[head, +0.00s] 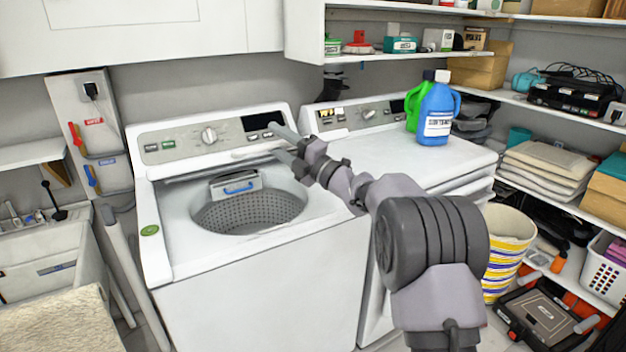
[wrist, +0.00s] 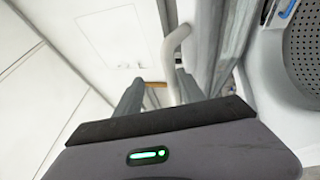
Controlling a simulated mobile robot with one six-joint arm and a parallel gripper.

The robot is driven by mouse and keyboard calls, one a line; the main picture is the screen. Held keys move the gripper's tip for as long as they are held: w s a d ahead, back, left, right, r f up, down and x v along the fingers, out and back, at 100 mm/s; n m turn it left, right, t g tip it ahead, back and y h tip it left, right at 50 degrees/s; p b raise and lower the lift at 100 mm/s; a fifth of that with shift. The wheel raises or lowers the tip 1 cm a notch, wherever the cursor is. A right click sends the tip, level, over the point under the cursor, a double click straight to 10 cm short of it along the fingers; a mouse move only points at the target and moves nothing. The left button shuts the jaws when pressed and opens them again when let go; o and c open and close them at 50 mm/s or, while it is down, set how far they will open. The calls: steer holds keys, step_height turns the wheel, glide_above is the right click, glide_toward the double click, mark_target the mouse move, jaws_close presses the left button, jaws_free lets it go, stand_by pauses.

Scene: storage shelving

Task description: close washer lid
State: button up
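The white top-loading washer (head: 250,270) stands at center-left in the head view, its tub (head: 250,213) uncovered. The lid (head: 220,166) is raised at the back of the opening, in front of the control panel, and shows only as a thin edge. My gripper (head: 281,147) reaches in from the right near the lid's right end. Its two fingers are apart. In the wrist view my gripper (wrist: 160,88) also shows spread fingers, with the tub (wrist: 300,45) at the right. I cannot tell whether a finger touches the lid.
A dryer (head: 410,155) stands right of the washer, with blue (head: 437,108) and green (head: 415,105) bottles on top. White cabinets (head: 130,30) hang above the washer. A sink (head: 40,255) is at the left. Loaded shelves (head: 560,105) and a striped bin (head: 505,250) are at the right.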

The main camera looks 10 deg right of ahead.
steer(key=s+d+f, duration=0.6)
steer(key=d, duration=0.2)
steer(key=shift+s+f, duration=0.25)
steer(key=shift+f, duration=0.15)
stand_by(0.5)
